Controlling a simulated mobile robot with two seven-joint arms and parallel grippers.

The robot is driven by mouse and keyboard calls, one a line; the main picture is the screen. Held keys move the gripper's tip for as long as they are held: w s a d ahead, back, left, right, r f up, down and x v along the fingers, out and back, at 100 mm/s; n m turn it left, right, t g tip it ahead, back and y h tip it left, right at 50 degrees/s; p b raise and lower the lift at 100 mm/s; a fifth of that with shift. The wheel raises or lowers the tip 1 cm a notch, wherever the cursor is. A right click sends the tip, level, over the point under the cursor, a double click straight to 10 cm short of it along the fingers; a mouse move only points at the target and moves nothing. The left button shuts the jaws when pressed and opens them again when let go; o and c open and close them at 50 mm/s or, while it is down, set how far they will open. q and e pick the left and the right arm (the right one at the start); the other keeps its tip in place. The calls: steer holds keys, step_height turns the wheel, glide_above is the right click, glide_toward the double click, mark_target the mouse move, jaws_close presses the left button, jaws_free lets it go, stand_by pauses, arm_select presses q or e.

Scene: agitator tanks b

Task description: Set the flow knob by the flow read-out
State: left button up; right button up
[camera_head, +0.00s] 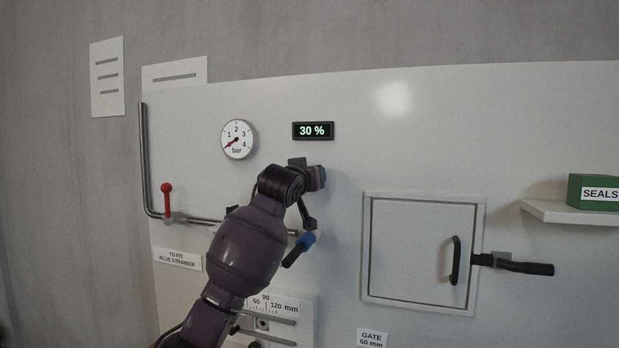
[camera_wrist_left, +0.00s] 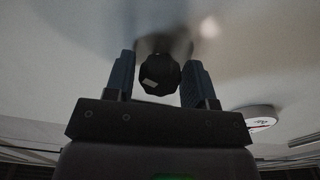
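The flow read-out (camera_head: 313,131) is a small dark display on the pale panel and reads 30 %. My left gripper (camera_head: 316,177) is at the panel just below it. In the left wrist view a dark faceted knob (camera_wrist_left: 160,74) with a pale mark on its face sits between the two fingers of my left gripper (camera_wrist_left: 160,80). The fingers stand either side of it, with a narrow gap at the left finger; contact at the right finger is unclear. The knob is hidden by my arm in the head view. My right gripper is not in view.
A round bar gauge (camera_head: 238,139) is left of the read-out and a red-handled valve (camera_head: 167,200) sits on a pipe. A blue and black part (camera_head: 307,240) is below my gripper. A closed hatch (camera_head: 420,250) and a shelf (camera_head: 565,212) are on the right.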

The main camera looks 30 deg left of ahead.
arm_select(q)
steer(key=shift+o, duration=0.9)
steer(key=shift+s, duration=0.1)
steer(key=b+v, duration=0.2)
steer(key=v, duration=0.8)
steer(key=shift+s, duration=0.3)
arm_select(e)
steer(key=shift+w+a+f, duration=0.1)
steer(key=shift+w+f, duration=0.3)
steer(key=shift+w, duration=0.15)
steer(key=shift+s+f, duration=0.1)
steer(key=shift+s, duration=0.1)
